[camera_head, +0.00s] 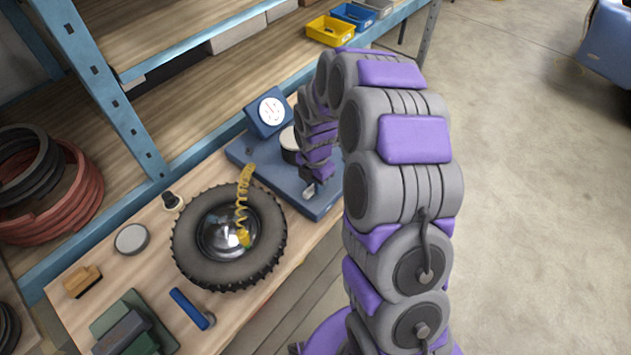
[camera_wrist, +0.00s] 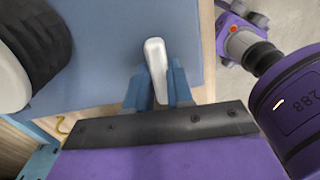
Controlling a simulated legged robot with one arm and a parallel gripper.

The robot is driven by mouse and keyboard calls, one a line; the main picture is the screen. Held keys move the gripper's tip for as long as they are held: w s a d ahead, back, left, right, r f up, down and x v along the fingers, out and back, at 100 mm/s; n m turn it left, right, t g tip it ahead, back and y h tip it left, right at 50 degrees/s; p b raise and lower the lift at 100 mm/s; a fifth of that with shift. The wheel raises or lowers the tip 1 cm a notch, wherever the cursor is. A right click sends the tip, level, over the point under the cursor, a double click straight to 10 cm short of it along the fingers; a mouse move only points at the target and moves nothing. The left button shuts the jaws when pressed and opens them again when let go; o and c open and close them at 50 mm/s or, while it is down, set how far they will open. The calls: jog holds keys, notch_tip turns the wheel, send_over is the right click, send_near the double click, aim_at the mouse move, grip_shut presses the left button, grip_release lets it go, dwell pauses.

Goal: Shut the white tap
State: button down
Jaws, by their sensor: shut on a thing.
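The white tap (camera_wrist: 156,66) shows in the wrist view as a slim white lever over a blue plate. My gripper (camera_wrist: 158,84) is shut on the lever, with one blue finger on each side. The lever's tip sticks out past the fingers, and its root is hidden between them. In the head view my gripper (camera_head: 311,188) is low over the right part of the blue base plate (camera_head: 262,160). The tap is small there and mostly hidden by my arm.
A blue dial gauge (camera_head: 269,110) and a dark drum with a white top (camera_head: 290,143) stand on the base plate, left of my gripper. A tyre (camera_head: 190,245) with a yellow coiled hose (camera_head: 242,205) lies nearby. Blue shelving (camera_head: 110,100) rises behind. Open floor (camera_head: 535,200) lies right.

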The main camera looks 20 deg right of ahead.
jog(key=m, duration=0.4)
jog(key=shift+s+p, duration=0.1)
jog(key=shift+p, duration=0.25)
jog(key=m, duration=0.4)
jog(key=shift+m, duration=0.3)
jog(key=m, duration=0.4)
jog(key=shift+a+m, duration=0.1)
jog(key=shift+m, duration=0.2)
jog(key=shift+r+m, duration=0.1)
jog(key=shift+m, duration=1.9)
jog(key=shift+w, duration=0.2)
jog(key=c, duration=1.1)
grip_release()
jog(key=shift+a, duration=0.1)
jog(key=shift+o, duration=0.5)
jog(key=shift+s, duration=0.1)
notch_tip(320, 180, up, 17)
jog(key=shift+p, duration=0.45)
